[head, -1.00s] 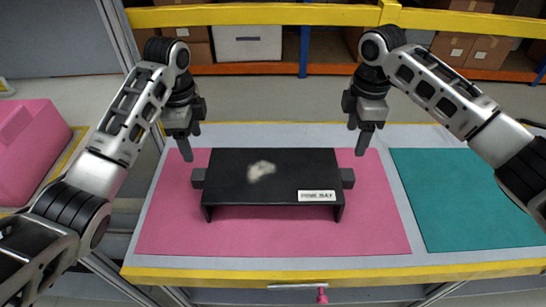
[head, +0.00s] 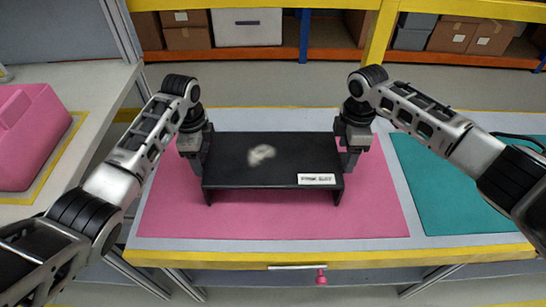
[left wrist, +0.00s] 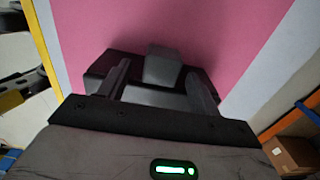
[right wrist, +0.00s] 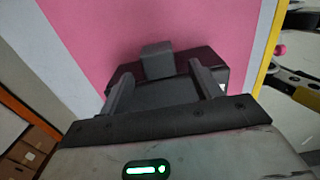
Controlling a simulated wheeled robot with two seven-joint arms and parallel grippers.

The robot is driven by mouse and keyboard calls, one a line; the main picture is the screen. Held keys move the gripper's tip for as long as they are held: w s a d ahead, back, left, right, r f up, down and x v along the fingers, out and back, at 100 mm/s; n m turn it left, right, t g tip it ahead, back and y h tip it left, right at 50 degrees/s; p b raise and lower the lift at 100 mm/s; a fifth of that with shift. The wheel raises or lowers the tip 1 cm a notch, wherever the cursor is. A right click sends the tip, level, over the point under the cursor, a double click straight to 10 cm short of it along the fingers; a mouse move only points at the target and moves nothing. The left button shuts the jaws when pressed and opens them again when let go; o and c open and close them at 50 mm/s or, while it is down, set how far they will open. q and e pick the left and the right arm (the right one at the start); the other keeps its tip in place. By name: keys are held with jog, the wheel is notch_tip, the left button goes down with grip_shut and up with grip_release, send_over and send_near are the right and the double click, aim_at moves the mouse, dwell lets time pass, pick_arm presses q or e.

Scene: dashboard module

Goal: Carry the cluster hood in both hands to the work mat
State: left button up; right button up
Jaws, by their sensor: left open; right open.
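The cluster hood (head: 295,153), a black open-fronted cover with a pale smudge and a white label, stands on a pink mat (head: 375,215). My left gripper (head: 200,168) is open at the hood's left end. In the left wrist view the hood's grey end tab (left wrist: 163,66) shows between the two fingers. My right gripper (head: 348,166) is open at the right end, and the other grey tab (right wrist: 157,60) shows between its fingers in the right wrist view. Whether the fingers touch the tabs cannot be told.
A teal mat (head: 440,195) lies to the right on the same table and looks empty. A pink object (head: 30,135) stands on a side table at the left. Shelving with boxes (head: 250,27) is at the back. A yellow strip (head: 300,259) marks the table's front edge.

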aim_at(345, 158)
pick_arm(q)
jog(key=shift+f, duration=2.6)
pick_arm(e)
jog(key=shift+f, duration=2.6)
pick_arm(q)
grip_shut()
pick_arm(e)
grip_shut()
